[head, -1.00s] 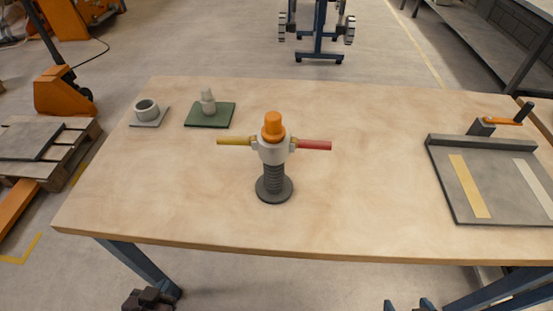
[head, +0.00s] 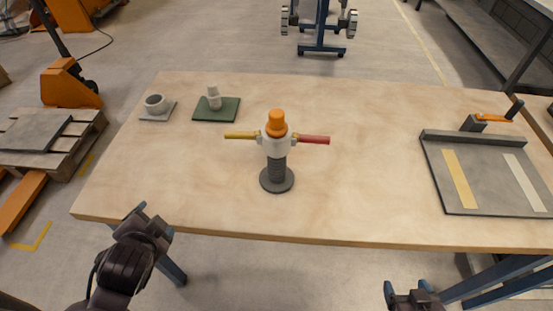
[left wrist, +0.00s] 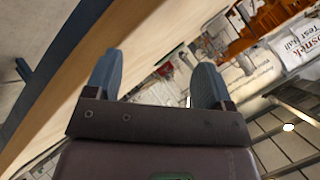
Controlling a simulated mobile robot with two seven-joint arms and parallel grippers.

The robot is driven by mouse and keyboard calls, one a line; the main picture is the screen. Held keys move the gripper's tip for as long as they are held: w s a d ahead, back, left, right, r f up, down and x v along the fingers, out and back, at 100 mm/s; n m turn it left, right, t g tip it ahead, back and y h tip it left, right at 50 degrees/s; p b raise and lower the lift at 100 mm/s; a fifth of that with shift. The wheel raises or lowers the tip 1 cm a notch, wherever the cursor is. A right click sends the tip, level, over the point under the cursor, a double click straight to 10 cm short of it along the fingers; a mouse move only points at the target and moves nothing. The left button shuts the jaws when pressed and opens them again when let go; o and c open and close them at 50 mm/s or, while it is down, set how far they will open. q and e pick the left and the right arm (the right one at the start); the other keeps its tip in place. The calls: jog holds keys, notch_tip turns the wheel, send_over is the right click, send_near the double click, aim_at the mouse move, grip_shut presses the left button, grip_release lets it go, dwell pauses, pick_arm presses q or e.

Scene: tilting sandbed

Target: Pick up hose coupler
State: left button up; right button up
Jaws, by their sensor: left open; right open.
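A small pale stepped piece (head: 214,98), which looks like the hose coupler, stands upright on a dark green square pad (head: 230,109) at the table's back left. My left gripper (head: 142,218) is by the front left table edge, well short of the pale piece. In the left wrist view its two blue fingers (left wrist: 156,82) are apart with nothing between them. My right gripper (head: 408,292) is open and empty at the bottom edge of the head view, in front of the table.
A dark stand with an orange cap (head: 277,123) and yellow and red side handles is mid-table. A grey ring (head: 155,103) sits on a grey pad (head: 160,115) at the left. A grey tilted tray (head: 432,171) is at the right. Bare tabletop (head: 170,170) lies between.

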pick_arm(q)
jog(key=w+r+m+t, duration=0.1)
jog(key=w+m, duration=0.1)
jog(key=w+d+r+m+t, duration=0.1)
jog(key=w+m, duration=0.1)
jog(key=w+r+m+t+h, duration=0.1)
jog(key=w+m+t, duration=0.1)
jog(key=shift+d+r, duration=0.15)
jog(key=shift+d, duration=0.2)
jog(key=w+d+r+m+t+h, duration=0.3)
jog(key=w+d+m+t+h, duration=0.1)
jog(key=m, duration=0.4)
jog(key=m+g+h, duration=0.8)
jog(key=m+h, duration=0.5)
jog(key=m, duration=1.2)
send_near(277, 154)
notch_tip(277, 154, down, 3)
jog(key=w+a, duration=0.1)
jog(key=w, duration=0.2)
jog(key=x, duration=0.6)
jog(key=shift+d+f+p, duration=0.15)
jog(key=shift+p, duration=0.2)
jog(key=x, duration=0.3)
jog(key=shift+w+d+f, duration=0.1)
jog(key=shift+w+d, duration=0.05)
jog(key=shift+d, duration=0.05)
jog(key=shift+w+d, duration=0.25)
jog(key=shift+d, duration=0.1)
